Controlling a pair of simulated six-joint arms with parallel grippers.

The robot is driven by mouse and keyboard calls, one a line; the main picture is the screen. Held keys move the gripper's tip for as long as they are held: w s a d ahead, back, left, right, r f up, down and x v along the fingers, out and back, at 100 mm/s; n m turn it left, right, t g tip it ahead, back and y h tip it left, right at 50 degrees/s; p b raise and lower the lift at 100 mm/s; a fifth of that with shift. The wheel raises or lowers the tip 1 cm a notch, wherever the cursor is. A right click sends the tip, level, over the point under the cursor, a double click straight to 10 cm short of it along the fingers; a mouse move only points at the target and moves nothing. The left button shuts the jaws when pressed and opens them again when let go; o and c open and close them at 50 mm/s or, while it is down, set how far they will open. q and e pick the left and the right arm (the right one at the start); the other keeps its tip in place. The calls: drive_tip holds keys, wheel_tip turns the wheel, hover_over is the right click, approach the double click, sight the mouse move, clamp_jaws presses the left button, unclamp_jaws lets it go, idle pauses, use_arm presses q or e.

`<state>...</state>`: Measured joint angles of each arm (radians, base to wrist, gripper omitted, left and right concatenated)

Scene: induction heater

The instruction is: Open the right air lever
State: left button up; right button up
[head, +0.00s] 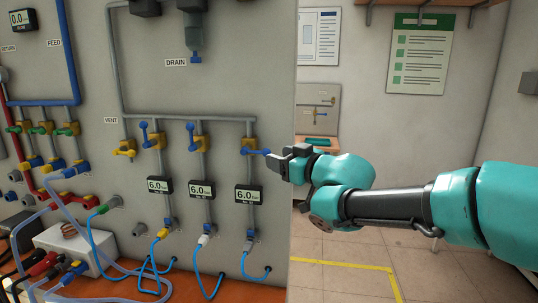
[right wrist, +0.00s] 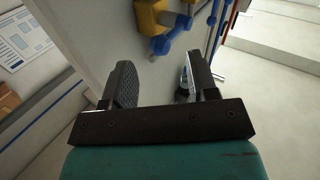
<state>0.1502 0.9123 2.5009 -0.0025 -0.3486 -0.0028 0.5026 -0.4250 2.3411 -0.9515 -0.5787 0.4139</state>
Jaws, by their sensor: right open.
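The rightmost air valve is yellow (head: 249,143), and its blue lever (head: 262,152) points sideways to the right, toward the panel's right edge. My right gripper (head: 282,158) is beside the lever's free end in the head view. In the right wrist view my right gripper (right wrist: 158,66) has its two dark fingers apart. A yellow valve body (right wrist: 151,18) and blue lever parts (right wrist: 161,45) show just beyond the fingertips. I cannot tell whether a finger touches the lever. My left gripper is in neither view.
Two similar valves, the middle (head: 195,143) and left (head: 153,141), have blue levers pointing up. Hoses (head: 204,264) lie near the panel's foot. The floor (head: 330,248) right of the panel is open.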

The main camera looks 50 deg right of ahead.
sight(269, 151)
drive_tip(key=shift+w, duration=2.2)
drive_tip(key=shift+c, duration=0.4)
drive_tip(key=shift+d, duration=0.1)
clamp_jaws()
